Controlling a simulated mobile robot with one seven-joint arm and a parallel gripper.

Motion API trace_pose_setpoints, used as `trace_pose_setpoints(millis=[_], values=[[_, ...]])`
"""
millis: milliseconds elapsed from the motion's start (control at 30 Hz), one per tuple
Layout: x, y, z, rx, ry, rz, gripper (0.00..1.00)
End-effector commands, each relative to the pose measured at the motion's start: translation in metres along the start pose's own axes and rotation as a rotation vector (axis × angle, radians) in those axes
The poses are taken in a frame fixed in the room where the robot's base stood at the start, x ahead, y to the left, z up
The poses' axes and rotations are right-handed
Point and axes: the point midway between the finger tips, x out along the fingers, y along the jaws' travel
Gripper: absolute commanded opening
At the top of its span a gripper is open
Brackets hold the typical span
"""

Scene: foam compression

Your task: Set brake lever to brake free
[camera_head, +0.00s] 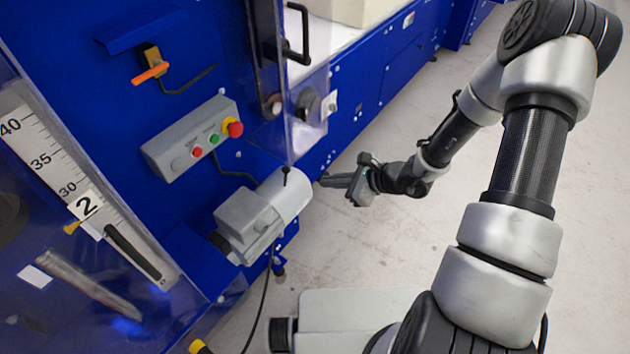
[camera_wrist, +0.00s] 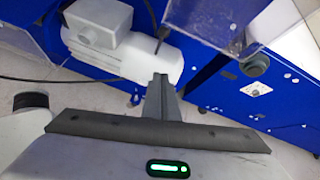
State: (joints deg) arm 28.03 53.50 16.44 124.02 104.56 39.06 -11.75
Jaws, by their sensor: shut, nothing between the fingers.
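The brake lever appears to be the thin black rod with a small round knob (camera_head: 285,171) standing up from the light grey motor (camera_head: 285,198). In the wrist view the rod (camera_wrist: 160,42) rises from the motor body (camera_wrist: 110,30). My gripper (camera_head: 323,181) is to the right of the motor and lever, its fingers pointing left. In the wrist view its fingertips (camera_wrist: 160,77) are together and empty, just in front of the motor's end. I see no clear contact with the lever.
A control box (camera_head: 192,140) with coloured buttons and an orange handle (camera_head: 150,74) are on the blue machine wall. A clear guard (camera_head: 300,115) hangs above the motor. A black cable (camera_head: 262,300) runs below it. The floor (camera_head: 400,200) to the right is open.

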Motion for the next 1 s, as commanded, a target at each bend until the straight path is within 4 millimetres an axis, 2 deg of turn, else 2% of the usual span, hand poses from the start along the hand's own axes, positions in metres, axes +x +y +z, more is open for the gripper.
trace_pose_setpoints(millis=[100, 233, 800, 867, 933, 1000], values=[[-0.016, 0.0, -0.001, -0.001, 0.0, -0.001, 0.0], [-0.024, 0.0, -0.001, -0.001, -0.001, 0.0, 0.0], [-0.026, 0.001, -0.001, -0.003, -0.001, 0.001, 0.0], [-0.028, 0.0, 0.004, -0.022, -0.001, 0.005, 0.0], [-0.035, -0.001, 0.017, -0.081, -0.002, 0.018, 0.0], [-0.048, -0.001, 0.039, -0.187, -0.003, 0.045, 0.0]])
